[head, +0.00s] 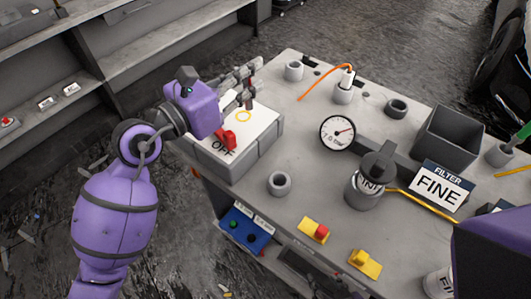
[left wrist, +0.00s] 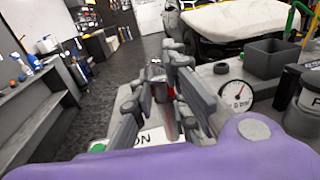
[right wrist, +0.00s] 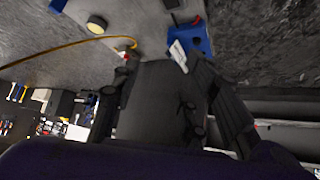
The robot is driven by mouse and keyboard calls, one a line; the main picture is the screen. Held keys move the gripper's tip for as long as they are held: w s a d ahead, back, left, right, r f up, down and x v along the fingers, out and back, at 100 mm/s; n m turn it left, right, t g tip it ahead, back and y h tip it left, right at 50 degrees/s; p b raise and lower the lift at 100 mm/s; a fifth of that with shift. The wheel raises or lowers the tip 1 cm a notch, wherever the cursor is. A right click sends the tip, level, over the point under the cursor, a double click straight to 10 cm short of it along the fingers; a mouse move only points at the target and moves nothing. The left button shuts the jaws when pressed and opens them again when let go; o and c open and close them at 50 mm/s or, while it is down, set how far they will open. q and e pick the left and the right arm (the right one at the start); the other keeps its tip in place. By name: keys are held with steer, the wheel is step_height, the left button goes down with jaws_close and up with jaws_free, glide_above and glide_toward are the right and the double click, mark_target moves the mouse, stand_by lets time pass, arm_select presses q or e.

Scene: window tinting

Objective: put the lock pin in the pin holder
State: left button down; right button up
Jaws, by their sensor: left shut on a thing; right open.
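My left gripper (head: 247,74) is shut on the lock pin (head: 249,97), a slim dark grey pin with a reddish part. The pin hangs roughly upright over a yellow ring on the white-topped switch box (head: 262,128); whether its lower end touches the box, I cannot tell. In the left wrist view the pin (left wrist: 165,115) shows between the fingers. Grey round cups stand on the table: one in front (head: 279,184), one at the back (head: 294,70) and a darker one (head: 396,107). Which is the pin holder, I cannot tell. My right gripper (right wrist: 160,70) is open and empty.
The box has a red switch (head: 229,138) by the word OFF. A gauge (head: 337,133), a lidded can (head: 366,187), a FILTER FINE sign (head: 441,188) and a dark bin (head: 446,138) stand to the right. An orange cable runs from a white plug (head: 346,80).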

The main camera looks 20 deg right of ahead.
arm_select(q)
steer(key=s+d+f, duration=0.2)
steer(key=s+f, duration=0.2)
steer(key=s, duration=0.6)
steer(key=s+f, duration=0.1)
steer(key=f, duration=0.2)
steer(key=s+d+f+b, duration=0.1)
steer(key=s+f, duration=0.2)
steer(key=f, duration=0.2)
steer(key=shift+s+d+f, duration=0.2)
steer(key=shift+d+f, duration=0.05)
steer(key=shift+f, duration=0.1)
steer(key=shift+r, duration=0.15)
arm_select(e)
steer(key=shift+s+f, duration=0.8)
steer(key=shift+s, duration=0.15)
arm_select(q)
steer(key=shift+f, duration=0.2)
steer(key=c, duration=1.7)
jaws_free()
